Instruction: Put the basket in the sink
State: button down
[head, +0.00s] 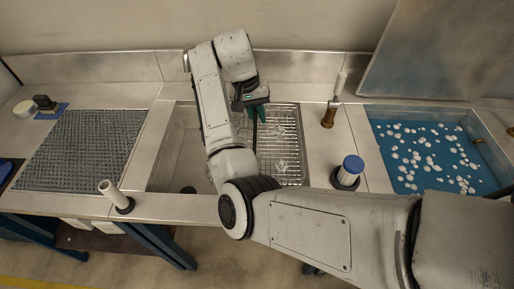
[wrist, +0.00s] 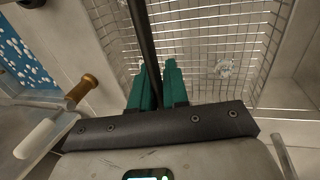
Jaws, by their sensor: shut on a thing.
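The wire basket (head: 285,150) is a silver mesh with a dark bar handle. In the head view it shows over the right part of the steel sink (head: 175,150); I cannot tell whether it touches the sink floor. My gripper (head: 257,112) is above the basket, its teal fingers shut on the dark handle. In the wrist view the fingers (wrist: 158,82) close around the handle, and the basket's mesh (wrist: 205,45) spreads beyond them with a small pale clump inside. My arm hides part of the sink and the basket's left side.
A blue tank with white pieces (head: 425,155) is at the right.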

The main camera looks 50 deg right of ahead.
aim_at(259, 147)
notch_tip(259, 147, down, 12)
jog(key=shift+f+p, duration=0.1)
jog(key=shift+p, duration=0.5)
jog(key=c, duration=1.6)
grip_release()
jog(key=shift+f, duration=0.15)
jog(key=o, duration=0.5)
jog(key=b+v, duration=0.2)
jog(key=v, duration=1)
